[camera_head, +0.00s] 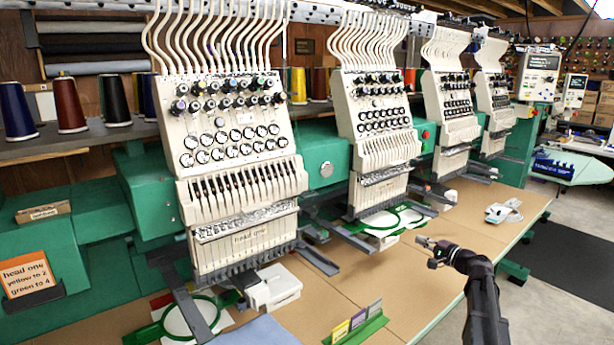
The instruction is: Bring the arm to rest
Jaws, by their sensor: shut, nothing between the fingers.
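My arm (484,295) rises from the lower right edge of the picture and bends left over the front of the tan table (345,270). My gripper (424,242) is at its end, pointing left. The fingers are small in this view; they are shut with nothing between them. The gripper appears apart from the embroidery machine heads and from the green hoop (383,222) to its left. How high it is above the table is hard to tell.
Several white embroidery heads (225,130) line the table's back. A green rack with cards (357,325) and a white device (273,288) stand at the front left. A white item (503,212) lies right of my gripper. Open floor (565,285) is at the right.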

